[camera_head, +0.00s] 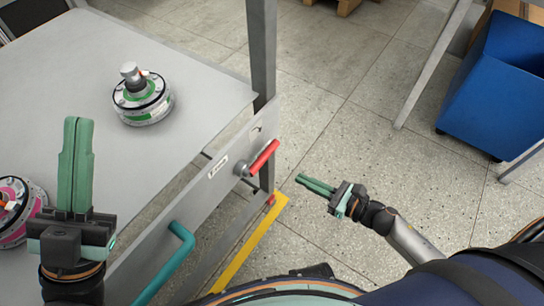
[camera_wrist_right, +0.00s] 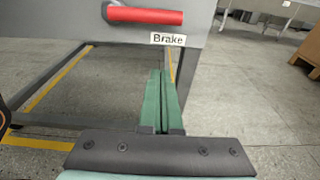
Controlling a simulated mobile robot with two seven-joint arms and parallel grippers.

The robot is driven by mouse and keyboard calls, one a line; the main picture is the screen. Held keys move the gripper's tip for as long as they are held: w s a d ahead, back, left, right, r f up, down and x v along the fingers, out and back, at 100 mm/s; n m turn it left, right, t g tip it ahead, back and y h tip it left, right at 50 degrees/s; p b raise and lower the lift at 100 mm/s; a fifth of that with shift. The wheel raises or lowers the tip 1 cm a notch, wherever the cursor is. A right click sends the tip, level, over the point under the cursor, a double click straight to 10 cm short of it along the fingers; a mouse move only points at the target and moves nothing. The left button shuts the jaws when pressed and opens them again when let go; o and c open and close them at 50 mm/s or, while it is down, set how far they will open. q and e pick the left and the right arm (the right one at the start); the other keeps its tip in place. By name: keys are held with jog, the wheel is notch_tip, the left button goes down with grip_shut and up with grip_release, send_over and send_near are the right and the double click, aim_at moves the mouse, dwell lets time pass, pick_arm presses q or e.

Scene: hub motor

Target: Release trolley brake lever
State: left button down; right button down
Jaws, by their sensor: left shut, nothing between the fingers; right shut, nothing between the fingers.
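The brake lever (camera_head: 263,157) is a red handle on the grey side panel of the trolley (camera_head: 218,183). My left gripper (camera_head: 78,122) is shut and empty, at the left near the trolley top.
A hub motor with green markings (camera_head: 143,98) sits on the trolley top. Another with pink markings (camera_head: 18,211) is partly hidden at the left. A teal handle (camera_head: 168,266) juts from the trolley. A yellow floor strip (camera_head: 250,245) runs beside it. A blue bin (camera_head: 493,95) stands right.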

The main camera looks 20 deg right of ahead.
dwell(0.3)
jog(key=w+a, duration=0.2)
jog(key=w+a+r, duration=0.1)
jog(key=w+a, duration=0.1)
jog(key=w, duration=0.1)
jog(key=w+a, duration=0.1)
jog(key=w, duration=0.1)
jog(key=shift+w+a+r, duration=0.2)
jog(key=shift+a+r, duration=0.15)
jog(key=shift+a, duration=0.05)
jog(key=shift+s+r, duration=0.1)
jog(key=shift+r, duration=0.35)
